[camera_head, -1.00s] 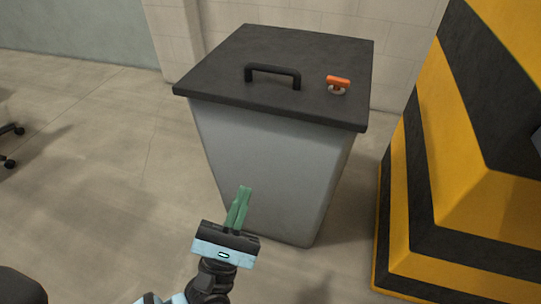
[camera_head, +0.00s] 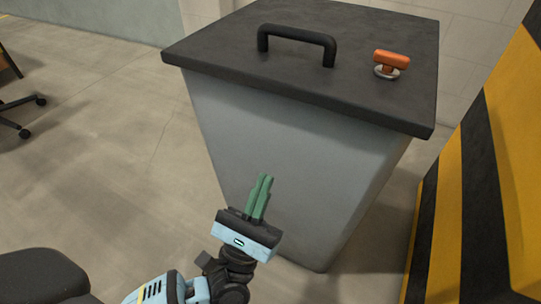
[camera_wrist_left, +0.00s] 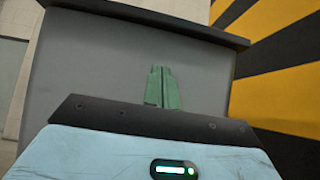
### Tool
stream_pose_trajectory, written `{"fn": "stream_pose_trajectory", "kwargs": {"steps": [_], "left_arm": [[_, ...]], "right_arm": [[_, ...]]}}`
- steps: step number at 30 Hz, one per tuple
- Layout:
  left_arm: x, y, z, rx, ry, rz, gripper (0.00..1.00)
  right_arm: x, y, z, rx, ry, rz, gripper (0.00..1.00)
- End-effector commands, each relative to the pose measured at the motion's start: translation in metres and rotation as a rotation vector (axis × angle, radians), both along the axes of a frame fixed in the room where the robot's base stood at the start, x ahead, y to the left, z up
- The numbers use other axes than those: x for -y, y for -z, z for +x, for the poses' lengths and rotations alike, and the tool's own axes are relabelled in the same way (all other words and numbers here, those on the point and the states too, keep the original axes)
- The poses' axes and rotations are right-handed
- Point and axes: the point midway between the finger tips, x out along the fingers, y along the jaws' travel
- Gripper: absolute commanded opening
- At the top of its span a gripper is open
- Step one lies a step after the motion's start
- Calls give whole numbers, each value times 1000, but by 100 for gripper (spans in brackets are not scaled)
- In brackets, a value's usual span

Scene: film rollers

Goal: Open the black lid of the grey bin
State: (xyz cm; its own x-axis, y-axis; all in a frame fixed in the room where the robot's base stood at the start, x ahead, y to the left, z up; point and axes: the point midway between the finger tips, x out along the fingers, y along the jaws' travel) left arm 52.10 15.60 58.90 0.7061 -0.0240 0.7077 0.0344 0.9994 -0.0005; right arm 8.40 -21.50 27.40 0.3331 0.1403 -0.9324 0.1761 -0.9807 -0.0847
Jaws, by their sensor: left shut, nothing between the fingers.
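The grey bin (camera_head: 285,135) stands upright ahead of me, with its black lid (camera_head: 225,42) lying closed on top. A black bar handle (camera_head: 297,35) and an orange knob (camera_head: 391,60) on a pale round base are on the lid. My left gripper (camera_head: 266,180) is shut and empty, its green fingers in front of the bin's front wall, below the lid edge. The left wrist view shows the fingers (camera_wrist_left: 162,72) against the grey wall (camera_wrist_left: 110,62), with the lid's edge (camera_wrist_left: 150,14) above them. Whether they touch the wall is unclear. My right gripper is not in view.
A yellow and black striped block (camera_head: 490,170) stands close on the right of the bin. A pale wall (camera_head: 470,30) is behind the bin. The floor (camera_head: 110,140) to the left is open, with chair wheels (camera_head: 24,115) at the far left.

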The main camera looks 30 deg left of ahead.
Motion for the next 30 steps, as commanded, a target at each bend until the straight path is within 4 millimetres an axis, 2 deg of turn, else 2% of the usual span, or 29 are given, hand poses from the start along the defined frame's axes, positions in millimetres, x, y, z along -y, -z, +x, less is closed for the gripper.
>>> {"fn": "stream_pose_trajectory", "kwargs": {"steps": [7,15,21,30], "left_arm": [[1,-31,29,5,-1,-2,0],[2,-66,64,4,-1,-2,0],[2,-93,64,2,1,-2,0],[2,-105,64,0,0,0,0]], "right_arm": [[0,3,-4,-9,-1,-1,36],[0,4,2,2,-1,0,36],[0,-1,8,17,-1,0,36],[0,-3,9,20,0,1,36]]}}
